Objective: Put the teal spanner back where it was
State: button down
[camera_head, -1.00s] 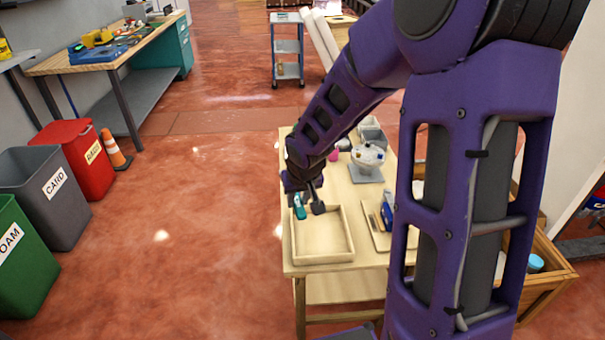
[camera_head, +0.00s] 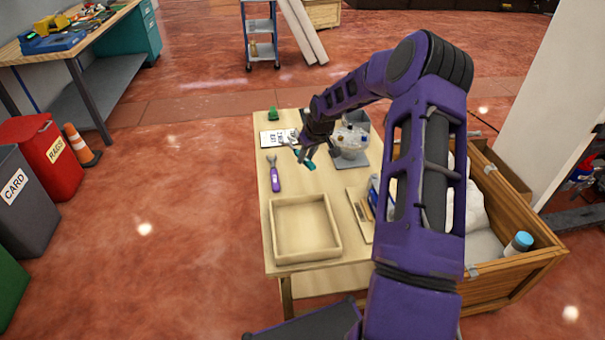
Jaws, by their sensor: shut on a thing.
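I cannot tell whether the spanner touches the tabletop. A purple spanner (camera_head: 275,178) lies on the table to the left. A white label card (camera_head: 270,140) lies behind them; its print is too small to read.
An empty wooden tray (camera_head: 274,240) sits at the table's near end. A small board with a blue tool (camera_head: 374,190) is to its right, partly behind my arm. A green object (camera_head: 272,114) stands at the far left corner. A wooden crate (camera_head: 540,257) stands right of the table.

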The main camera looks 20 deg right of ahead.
aim_at(304, 178)
jog(key=shift+f, duration=3.35)
jog(key=shift+f, duration=0.1)
jog(key=shift+f+b, duration=0.15)
jog(key=shift+b, duration=0.25)
jog(key=c, duration=0.7)
grip_release()
jog(key=shift+o, duration=0.2)
jog(key=p+v, duration=0.1)
jog(key=v, duration=1.1)
jog(key=shift+r, duration=0.25)
jog(key=shift+w, duration=0.15)
